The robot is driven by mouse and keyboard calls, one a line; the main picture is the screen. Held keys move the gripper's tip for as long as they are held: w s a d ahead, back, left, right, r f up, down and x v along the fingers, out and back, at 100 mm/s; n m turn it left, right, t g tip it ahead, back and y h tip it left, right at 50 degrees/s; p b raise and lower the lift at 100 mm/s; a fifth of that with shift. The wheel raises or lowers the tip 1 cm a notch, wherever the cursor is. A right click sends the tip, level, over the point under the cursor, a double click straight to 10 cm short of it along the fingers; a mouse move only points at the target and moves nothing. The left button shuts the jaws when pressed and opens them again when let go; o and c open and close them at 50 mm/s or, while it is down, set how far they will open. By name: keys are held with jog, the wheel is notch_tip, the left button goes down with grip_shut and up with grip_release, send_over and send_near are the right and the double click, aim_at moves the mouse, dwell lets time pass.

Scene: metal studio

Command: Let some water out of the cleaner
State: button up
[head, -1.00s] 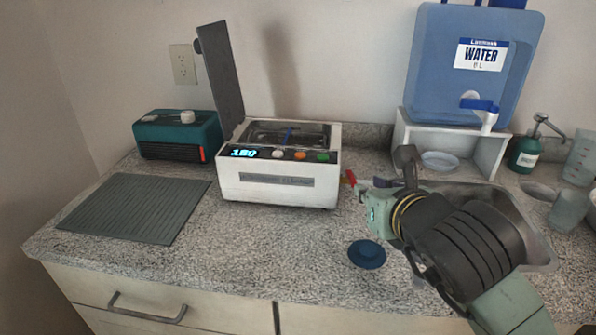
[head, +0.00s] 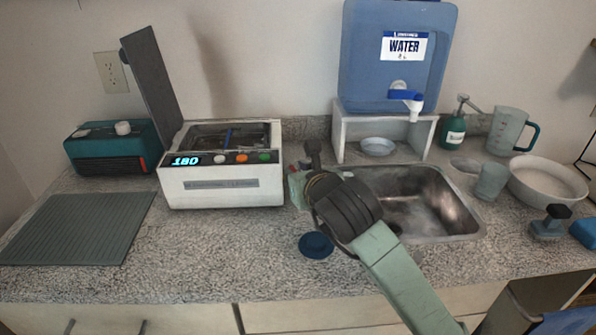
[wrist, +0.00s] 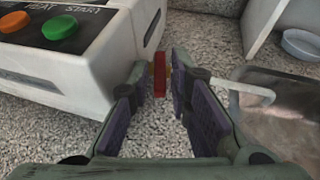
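The cleaner (head: 222,190) is a white box with its dark lid (head: 152,85) raised, a lit display reading 180 and several buttons on the front. Its right side also shows in the wrist view (wrist: 110,65). A small red drain handle (wrist: 160,75) stands out beside the cleaner's lower right side. My gripper (wrist: 163,88) is open, with one finger on each side of the red handle and gaps showing between. In the head view my gripper (head: 298,182) is close to the cleaner's right side and hides the handle. I see no water flowing.
A metal sink (head: 430,205) lies to the right, with its spout (wrist: 245,90) near my right finger. A blue water tank (head: 365,65) stands on a white stand (head: 340,140) behind. A blue round stopper (head: 316,245) lies in front. A ribbed mat (head: 75,230) lies left.

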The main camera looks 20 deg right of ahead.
grip_shut()
dwell(0.3)
jog(key=h+b, duration=0.1)
jog(key=b, duration=0.2)
jog(key=shift+a+f+m, duration=0.3)
jog(key=shift+f, duration=0.05)
jog(key=shift+r+m+h+b, duration=0.3)
jog(key=shift+m+b, duration=0.1)
grip_release()
